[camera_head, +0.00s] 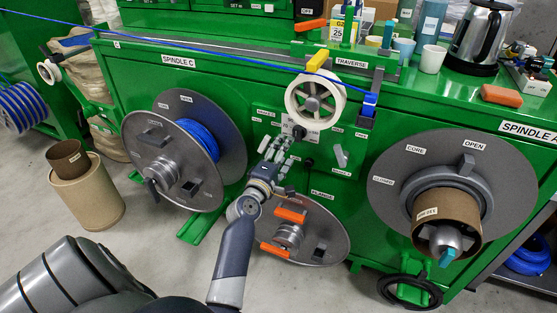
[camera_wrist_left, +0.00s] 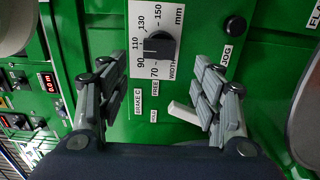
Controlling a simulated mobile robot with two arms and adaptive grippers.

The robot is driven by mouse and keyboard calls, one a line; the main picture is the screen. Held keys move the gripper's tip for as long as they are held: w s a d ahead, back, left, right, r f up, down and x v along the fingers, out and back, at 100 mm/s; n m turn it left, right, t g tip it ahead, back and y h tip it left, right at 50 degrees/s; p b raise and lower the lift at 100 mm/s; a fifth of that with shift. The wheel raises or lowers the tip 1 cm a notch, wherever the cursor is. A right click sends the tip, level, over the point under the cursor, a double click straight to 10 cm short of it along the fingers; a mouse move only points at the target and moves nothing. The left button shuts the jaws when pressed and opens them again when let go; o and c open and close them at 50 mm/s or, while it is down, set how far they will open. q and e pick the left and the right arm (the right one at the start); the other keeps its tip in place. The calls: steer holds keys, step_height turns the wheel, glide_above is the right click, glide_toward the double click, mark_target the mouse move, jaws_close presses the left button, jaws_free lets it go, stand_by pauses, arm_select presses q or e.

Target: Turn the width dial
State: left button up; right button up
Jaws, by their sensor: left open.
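The width dial (camera_wrist_left: 158,46) is a black knob on a white plate with numbers from 70 to 150 mm, on the green machine front. In the left wrist view it lies ahead, between the spread fingers and beyond their tips. I cannot tell which number it points at. My left gripper (camera_wrist_left: 152,88) is open and empty, apart from the dial. In the head view my left gripper (camera_head: 278,148) is just below and left of the dial (camera_head: 299,131), partly covering the panel around it. My right gripper is not in view.
A black JOG button (camera_wrist_left: 235,26) and a white lever (camera_wrist_left: 184,112) flank the dial. A white traverse wheel (camera_head: 293,101) is above. The spindle C reel (camera_head: 140,130) is at left, an orange-handled flange (camera_head: 325,228) below, and the spindle A reel (camera_head: 400,165) at right.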

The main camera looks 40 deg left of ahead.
arm_select(q)
steer(key=shift+v, duration=1.8)
